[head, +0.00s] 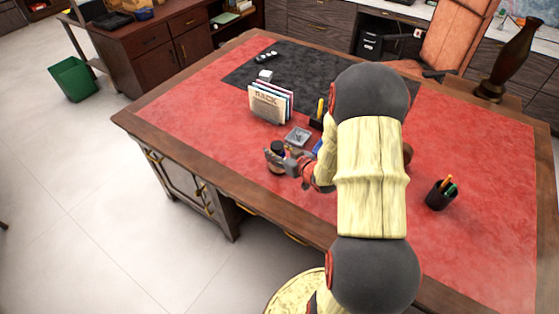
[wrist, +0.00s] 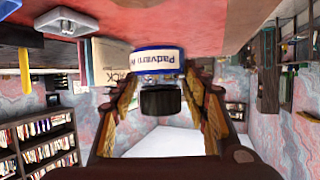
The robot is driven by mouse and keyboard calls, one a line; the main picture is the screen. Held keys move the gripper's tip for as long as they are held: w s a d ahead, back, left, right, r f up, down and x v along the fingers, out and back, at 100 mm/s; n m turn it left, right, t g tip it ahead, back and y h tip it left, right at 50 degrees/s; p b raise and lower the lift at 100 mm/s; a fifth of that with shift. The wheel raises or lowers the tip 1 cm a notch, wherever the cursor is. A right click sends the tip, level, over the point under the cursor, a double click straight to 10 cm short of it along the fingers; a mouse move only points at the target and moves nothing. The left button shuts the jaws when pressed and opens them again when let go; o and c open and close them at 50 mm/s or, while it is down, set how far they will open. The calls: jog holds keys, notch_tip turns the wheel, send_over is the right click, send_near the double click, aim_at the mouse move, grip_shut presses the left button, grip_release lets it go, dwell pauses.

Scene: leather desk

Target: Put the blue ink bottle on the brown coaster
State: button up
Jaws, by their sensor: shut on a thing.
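My gripper (head: 284,160) is over the red desk top, left of my arm, in the head view. It is shut on the ink bottle, whose dark top (head: 278,147) shows there. In the wrist view, which is upside down, the bottle (wrist: 158,62) has a white label with blue edging and a black cap, and sits between the fingers of my gripper (wrist: 155,85). I cannot tell whether its base touches the desk. I cannot make out the brown coaster for certain; a brown thing (head: 408,154) is mostly hidden behind my arm.
A grey square dish (head: 298,137) is close behind my gripper. A book holder (head: 270,103) stands farther back. A blue thing (head: 318,148) is partly hidden by my arm. A pen cup (head: 441,195) stands right of my arm. The desk's left part is clear.

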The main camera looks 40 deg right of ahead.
jog(key=f, duration=0.1)
jog(key=w+d+f, duration=0.1)
jog(key=w+d+f+b, duration=0.1)
jog(key=f, duration=0.1)
jog(key=shift+d+f, duration=0.1)
jog(key=shift+d, duration=0.15)
jog(key=shift+w+d+f+b, duration=0.15)
jog(key=shift+f+b, duration=0.65)
jog(key=shift+f, duration=0.8)
jog(key=shift+f, duration=0.1)
jog(key=shift+f, duration=0.1)
jog(key=o, duration=1.4)
jog(key=shift+c, duration=0.2)
